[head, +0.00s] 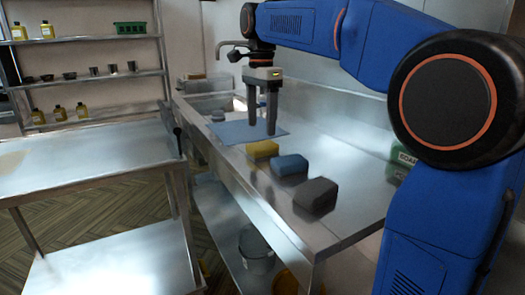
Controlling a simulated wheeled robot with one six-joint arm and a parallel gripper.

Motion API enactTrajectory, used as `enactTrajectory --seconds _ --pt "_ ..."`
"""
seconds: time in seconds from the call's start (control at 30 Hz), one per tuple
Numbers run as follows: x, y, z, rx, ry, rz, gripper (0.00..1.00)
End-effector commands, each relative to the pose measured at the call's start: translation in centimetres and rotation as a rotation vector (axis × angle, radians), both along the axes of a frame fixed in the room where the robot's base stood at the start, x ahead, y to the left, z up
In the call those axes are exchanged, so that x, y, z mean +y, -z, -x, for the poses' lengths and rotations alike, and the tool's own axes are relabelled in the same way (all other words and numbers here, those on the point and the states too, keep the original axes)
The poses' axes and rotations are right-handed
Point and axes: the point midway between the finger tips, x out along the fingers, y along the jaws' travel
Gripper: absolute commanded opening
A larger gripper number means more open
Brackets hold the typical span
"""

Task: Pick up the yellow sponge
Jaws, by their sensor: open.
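The yellow sponge (262,149) lies on the steel counter, at the far end of a short row of sponges. A blue sponge (289,164) and a dark grey sponge (316,195) lie nearer to me in the same row. My gripper (261,132) points down with its two fingers apart and nothing between them. In the head view the fingertips appear just beyond the yellow sponge, over the blue cloth. I cannot tell exactly how high they are above the counter.
A flat blue cloth (230,132) lies on the counter (345,222) behind the sponges. A sink with a tap (228,44) is at the far end. A steel table (80,155) and shelves (95,76) with bottles and cups stand left. A bucket (256,250) sits below the counter.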

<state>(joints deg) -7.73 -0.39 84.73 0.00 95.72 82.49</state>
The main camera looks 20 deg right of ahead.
Motion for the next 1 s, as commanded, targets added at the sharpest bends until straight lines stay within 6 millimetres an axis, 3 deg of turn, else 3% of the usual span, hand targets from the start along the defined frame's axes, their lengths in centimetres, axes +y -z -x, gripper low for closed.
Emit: enactTrajectory --seconds 0.33,0.63,0.97,1.0 --pt "0.0 2.6 0.0 0.000 0.000 0.000 0.67" --pt "0.1 6.3 -0.2 0.001 0.001 -0.001 0.67" --pt "0.1 7.0 -0.3 -0.001 0.001 -0.001 0.67" --pt "0.1 7.0 -0.3 -0.001 0.001 -0.001 0.60"
